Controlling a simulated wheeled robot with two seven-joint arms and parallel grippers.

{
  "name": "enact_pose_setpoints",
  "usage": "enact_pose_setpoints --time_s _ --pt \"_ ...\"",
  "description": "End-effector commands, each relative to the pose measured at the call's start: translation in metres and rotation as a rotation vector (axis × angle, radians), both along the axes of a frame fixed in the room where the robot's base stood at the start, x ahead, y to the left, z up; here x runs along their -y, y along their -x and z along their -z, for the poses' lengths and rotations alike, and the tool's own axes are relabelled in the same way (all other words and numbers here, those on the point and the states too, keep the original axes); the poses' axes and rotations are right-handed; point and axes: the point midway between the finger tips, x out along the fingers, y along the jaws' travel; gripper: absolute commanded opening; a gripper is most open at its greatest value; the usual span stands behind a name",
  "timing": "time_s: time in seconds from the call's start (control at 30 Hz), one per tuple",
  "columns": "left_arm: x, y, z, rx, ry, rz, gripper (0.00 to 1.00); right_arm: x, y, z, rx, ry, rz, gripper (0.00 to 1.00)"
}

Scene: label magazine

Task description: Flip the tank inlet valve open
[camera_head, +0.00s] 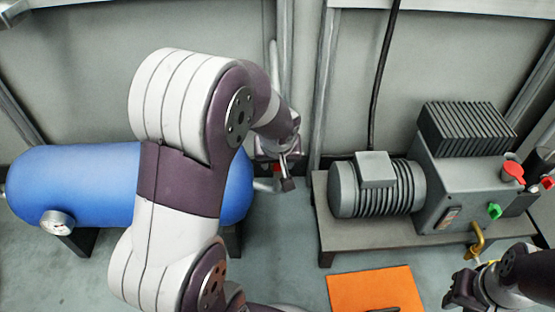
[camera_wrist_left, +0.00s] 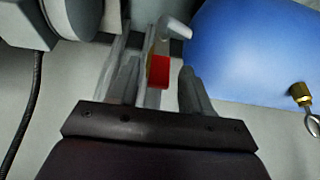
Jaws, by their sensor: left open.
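The blue tank (camera_head: 75,180) lies at the left in the head view, partly hidden behind my left arm. It also shows at the upper right of the left wrist view (camera_wrist_left: 255,50). The inlet valve's red handle (camera_wrist_left: 158,72) is beside the tank's end, with a grey pipe elbow (camera_wrist_left: 176,27) just above it in the picture. In the head view only a bit of red shows by my gripper. My left gripper (camera_head: 284,174) is open, its fingers (camera_wrist_left: 161,88) appearing on either side of the red handle; contact cannot be told. My right gripper (camera_head: 458,290) is at the lower right; its jaws are unclear.
A grey compressor (camera_head: 435,185) with a red knob (camera_head: 513,170) and a green knob (camera_head: 494,211) stands on a low bench (camera_head: 335,240) at right. An orange mat (camera_head: 375,290) lies on the floor. A brass fitting with a ring (camera_wrist_left: 301,95) is on the tank. Walls stand behind.

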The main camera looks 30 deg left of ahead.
Motion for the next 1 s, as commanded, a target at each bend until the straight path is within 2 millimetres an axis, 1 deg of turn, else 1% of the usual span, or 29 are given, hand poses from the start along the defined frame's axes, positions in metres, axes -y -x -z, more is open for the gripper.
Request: enact_pose_setpoints --time_s 0.03,0.2,0.3,0.4,0.5,0.57,1.0 --pt "0.002 0.002 -0.017 0.004 0.0 0.001 0.49 0.0 0.0 -0.013 0.0 0.0 0.0 0.31" --pt "0.011 0.018 -0.063 0.005 0.0 0.002 0.49 0.0 0.0 -0.044 0.001 0.0 0.0 0.31" --pt "0.016 0.027 -0.086 0.003 0.0 0.002 0.49 0.0 0.0 -0.057 0.001 0.0 0.0 0.31" --pt "0.02 0.033 -0.101 0.003 0.001 0.001 0.49 0.0 0.0 -0.066 0.001 0.0 0.0 0.31" --pt "0.022 0.038 -0.109 0.001 0.0 0.001 0.49 0.0 0.0 -0.07 0.001 0.0 0.0 0.31" --pt "0.022 0.039 -0.111 0.0 0.001 0.0 0.49 0.0 0.0 -0.07 0.0 0.0 0.0 0.31" --pt "0.022 0.039 -0.11 0.0 0.001 0.0 0.49 0.0 0.0 -0.069 0.0 0.0 0.0 0.31"
